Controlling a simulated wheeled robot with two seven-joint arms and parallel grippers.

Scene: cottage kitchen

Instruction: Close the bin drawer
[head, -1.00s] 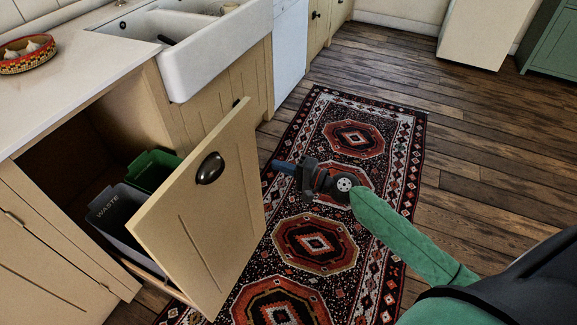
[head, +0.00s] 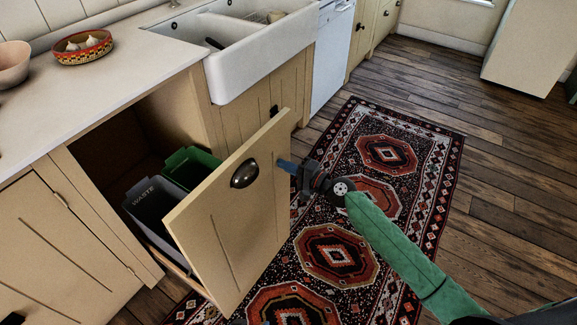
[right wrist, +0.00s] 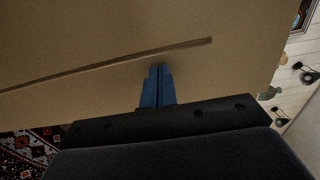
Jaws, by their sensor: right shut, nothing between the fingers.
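The bin drawer (head: 235,225) is pulled out from the cabinet, with its cream front panel and dark cup handle (head: 244,174) facing the room. A grey bin marked WASTE (head: 150,200) and a green bin (head: 192,165) stand inside it. My right gripper (head: 284,166) is shut and empty, at the right part of the panel's outer face near its edge. In the right wrist view the blue fingertips (right wrist: 158,72) are together, right at the panel (right wrist: 110,45); I cannot tell whether they touch it. My left gripper does not show.
The open cabinet cavity (head: 110,150) lies behind the drawer. A white sink (head: 245,55) and counter (head: 110,90) with a patterned bowl (head: 83,48) are above. A patterned rug (head: 335,250) covers the floor in front.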

